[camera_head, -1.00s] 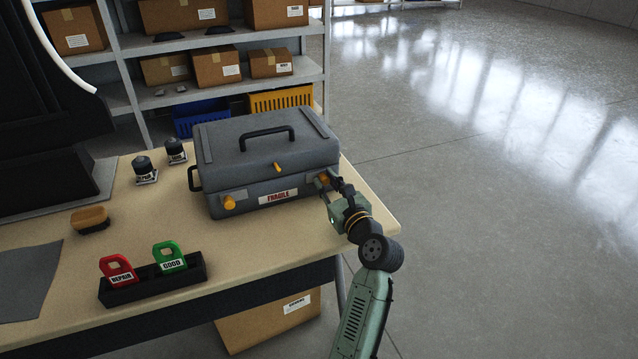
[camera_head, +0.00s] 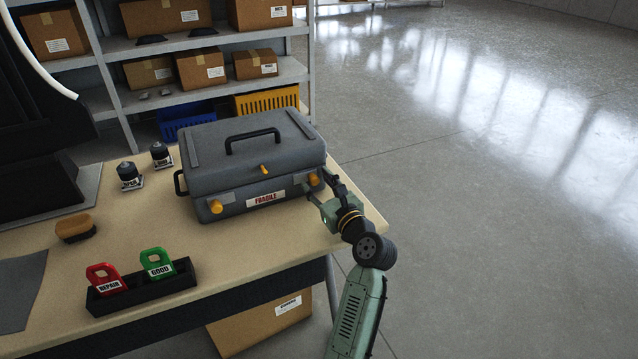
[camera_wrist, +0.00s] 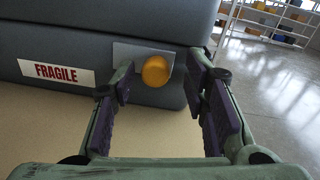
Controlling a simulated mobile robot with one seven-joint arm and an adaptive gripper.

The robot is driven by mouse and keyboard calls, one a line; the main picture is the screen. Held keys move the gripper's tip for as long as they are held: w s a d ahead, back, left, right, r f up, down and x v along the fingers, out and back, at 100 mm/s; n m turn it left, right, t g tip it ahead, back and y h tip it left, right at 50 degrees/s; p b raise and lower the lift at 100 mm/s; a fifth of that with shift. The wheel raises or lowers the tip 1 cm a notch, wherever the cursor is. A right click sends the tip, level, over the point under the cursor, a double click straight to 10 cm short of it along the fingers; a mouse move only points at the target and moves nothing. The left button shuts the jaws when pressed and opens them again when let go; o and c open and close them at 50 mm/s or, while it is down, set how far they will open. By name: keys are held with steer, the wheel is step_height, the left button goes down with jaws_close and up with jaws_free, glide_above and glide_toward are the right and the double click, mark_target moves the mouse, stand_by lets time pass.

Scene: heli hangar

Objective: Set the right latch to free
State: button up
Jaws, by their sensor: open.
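The grey case (camera_head: 245,165) stands closed on the table with a FRAGILE label on its front. The right latch (camera_head: 313,179) is a yellow knob on a grey plate at the case's front right; it also shows in the wrist view (camera_wrist: 155,71), end-on. The left latch (camera_head: 215,206) is a yellow knob at the front left. A small yellow piece (camera_head: 264,169) sits at the front middle of the lid. My gripper (camera_head: 318,194) is open at the case's front right corner. In the wrist view its fingers (camera_wrist: 163,95) stand either side of the right latch, with visible gaps.
A black holder (camera_head: 140,288) with a red REPAIR tag (camera_head: 104,278) and a green GOOD tag (camera_head: 157,263) is at the table front. Open floor lies to the right.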

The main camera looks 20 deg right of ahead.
steer(key=s, duration=0.8)
steer(key=s+d, duration=0.1)
steer(key=s, duration=0.2)
steer(key=shift+s, duration=0.4)
